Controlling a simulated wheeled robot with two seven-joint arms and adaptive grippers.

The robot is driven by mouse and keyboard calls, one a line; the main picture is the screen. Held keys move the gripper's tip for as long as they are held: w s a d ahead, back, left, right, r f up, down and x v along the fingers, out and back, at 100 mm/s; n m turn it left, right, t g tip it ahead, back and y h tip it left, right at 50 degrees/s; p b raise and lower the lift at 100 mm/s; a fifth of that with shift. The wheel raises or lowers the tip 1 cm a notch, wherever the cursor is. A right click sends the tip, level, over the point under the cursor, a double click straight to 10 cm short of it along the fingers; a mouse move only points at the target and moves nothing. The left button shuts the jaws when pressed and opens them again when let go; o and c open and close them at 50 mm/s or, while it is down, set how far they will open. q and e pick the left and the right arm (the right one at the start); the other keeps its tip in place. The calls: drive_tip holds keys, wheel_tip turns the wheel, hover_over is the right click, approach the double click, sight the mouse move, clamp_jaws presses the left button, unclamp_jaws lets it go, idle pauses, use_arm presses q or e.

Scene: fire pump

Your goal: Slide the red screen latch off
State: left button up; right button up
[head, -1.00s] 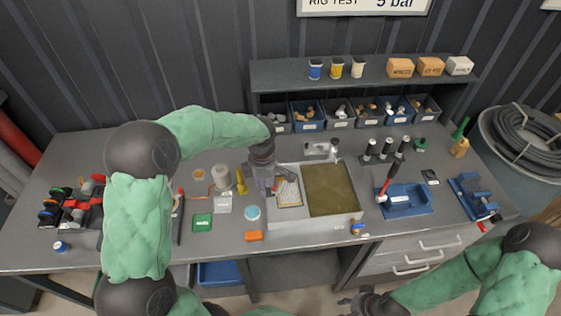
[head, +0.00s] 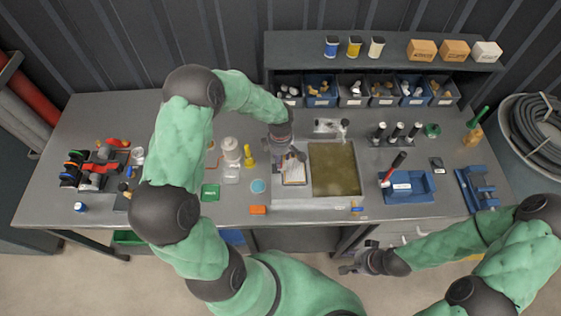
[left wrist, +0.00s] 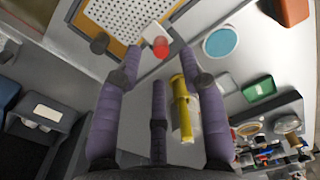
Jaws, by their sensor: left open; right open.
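My left gripper (head: 283,166) is over the screen's left edge, open. In the left wrist view its fingertips (left wrist: 160,60) lie either side of the latch; contact cannot be told. My right gripper (head: 347,268) is open and empty before the bench.
A yellow bottle (head: 249,156) stands just left of the sink, close under my left fingers in the wrist view (left wrist: 182,108). A teal disc (head: 258,186), green box (head: 210,192) and orange block (head: 258,210) lie nearby. A blue tray (head: 410,190) is to the right.

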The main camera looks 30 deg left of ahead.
sight(282, 165)
use_arm(q)
drive_tip(key=shift+f, duration=2)
clamp_jaws()
